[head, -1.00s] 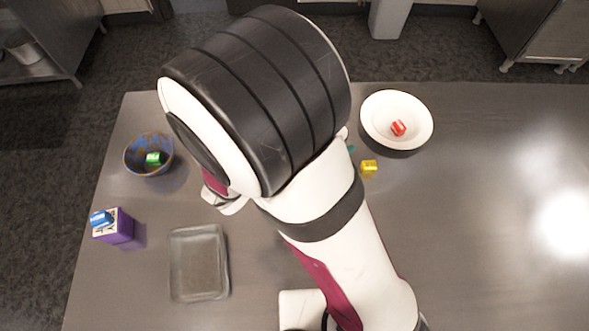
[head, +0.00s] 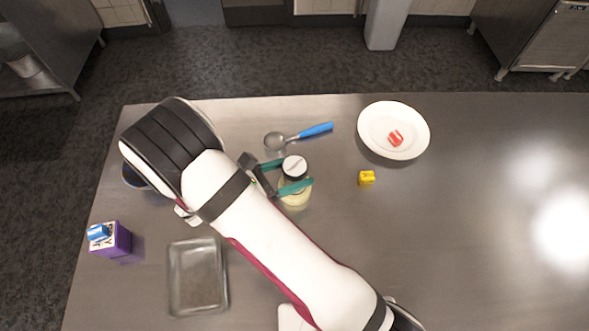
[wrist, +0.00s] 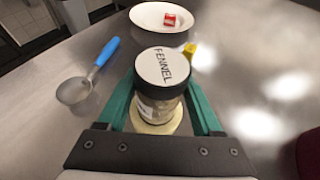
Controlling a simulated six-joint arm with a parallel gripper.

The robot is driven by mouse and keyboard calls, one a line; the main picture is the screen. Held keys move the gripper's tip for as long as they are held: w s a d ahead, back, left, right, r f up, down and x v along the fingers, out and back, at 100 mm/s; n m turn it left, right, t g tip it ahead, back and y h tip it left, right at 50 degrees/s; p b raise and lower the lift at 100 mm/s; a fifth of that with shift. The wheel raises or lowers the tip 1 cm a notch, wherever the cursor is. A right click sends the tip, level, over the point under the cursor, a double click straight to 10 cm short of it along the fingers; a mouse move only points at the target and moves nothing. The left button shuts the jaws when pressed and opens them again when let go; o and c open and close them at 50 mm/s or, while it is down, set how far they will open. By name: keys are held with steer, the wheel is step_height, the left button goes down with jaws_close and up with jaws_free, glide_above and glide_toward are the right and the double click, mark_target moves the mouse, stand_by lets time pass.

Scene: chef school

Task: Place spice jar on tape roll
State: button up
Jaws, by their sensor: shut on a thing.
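The spice jar (head: 294,164) has a black lid with a white top. The word FENNEL reads on that top in the wrist view (wrist: 162,66). My gripper (head: 289,175) is shut on the jar, with a teal finger on either side of it, also in the wrist view (wrist: 161,90). The jar looks upright. A pale cream tape roll (head: 298,200) lies under the jar, and its rim shows around the jar's base in the wrist view (wrist: 158,128). I cannot tell whether the jar touches the roll or hangs just above it.
A blue-handled spoon (head: 303,133) lies behind the jar. A white bowl (head: 372,117) holding a red block and a yellow block (head: 366,178) are to the right. A glass dish (head: 197,306), a purple box (head: 122,239) and a partly hidden bowl (head: 130,177) are left.

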steer(key=shift+f, duration=0.1)
steer(key=o, duration=1.5)
steer(key=shift+c, duration=0.2)
